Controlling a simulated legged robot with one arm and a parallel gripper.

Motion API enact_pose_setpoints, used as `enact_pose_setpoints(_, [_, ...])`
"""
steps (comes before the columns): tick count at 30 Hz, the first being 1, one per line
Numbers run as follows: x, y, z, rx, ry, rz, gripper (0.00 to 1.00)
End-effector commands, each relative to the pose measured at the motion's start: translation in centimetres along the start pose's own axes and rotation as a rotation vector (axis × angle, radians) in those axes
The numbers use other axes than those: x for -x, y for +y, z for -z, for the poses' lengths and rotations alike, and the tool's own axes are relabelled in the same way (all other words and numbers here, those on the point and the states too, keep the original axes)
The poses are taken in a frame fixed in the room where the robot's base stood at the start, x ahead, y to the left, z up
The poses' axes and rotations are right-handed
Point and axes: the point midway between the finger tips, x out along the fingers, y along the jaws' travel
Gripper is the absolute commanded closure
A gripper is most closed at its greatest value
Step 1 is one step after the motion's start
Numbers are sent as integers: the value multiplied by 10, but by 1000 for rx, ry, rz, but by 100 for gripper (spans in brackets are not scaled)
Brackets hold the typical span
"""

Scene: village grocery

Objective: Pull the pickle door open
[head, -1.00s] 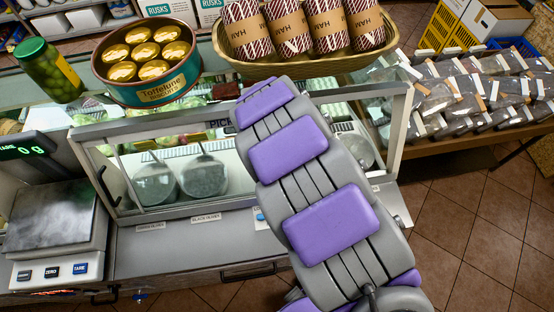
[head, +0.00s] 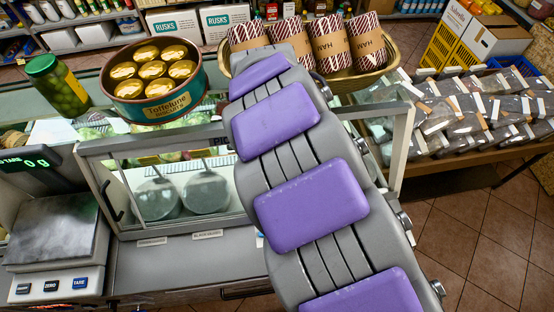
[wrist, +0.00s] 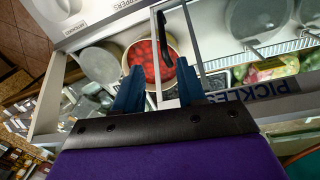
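A glass-fronted counter case stands ahead in the head view, with a grey frame (head: 292,136). A sign reading PICKLES (wrist: 252,90) shows on its frame in the wrist view; in the head view my arm covers most of it. A black upright handle (wrist: 164,40) sits on a pale door frame (wrist: 155,62) in the wrist view. My gripper (wrist: 160,68) has two blue fingers spread apart, with nothing held. My arm hides the gripper in the head view.
Another black handle (head: 112,202) is at the case's left. A biscuit tin (head: 154,84), a green-lidded jar (head: 57,86) and a ham basket (head: 345,84) stand on top. A scale (head: 52,236) is at left. A table of packets (head: 450,158) is at right, with open floor before it.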

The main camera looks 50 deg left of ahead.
Motion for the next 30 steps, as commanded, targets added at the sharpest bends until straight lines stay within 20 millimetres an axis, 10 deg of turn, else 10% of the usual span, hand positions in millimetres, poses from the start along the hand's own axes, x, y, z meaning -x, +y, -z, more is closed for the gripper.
enact_pose_setpoints(26, [23, 2, -1, -1, 2, 1, 60])
enact_pose_setpoints(30, [27, 26, -4, -43, 2, -4, 60])
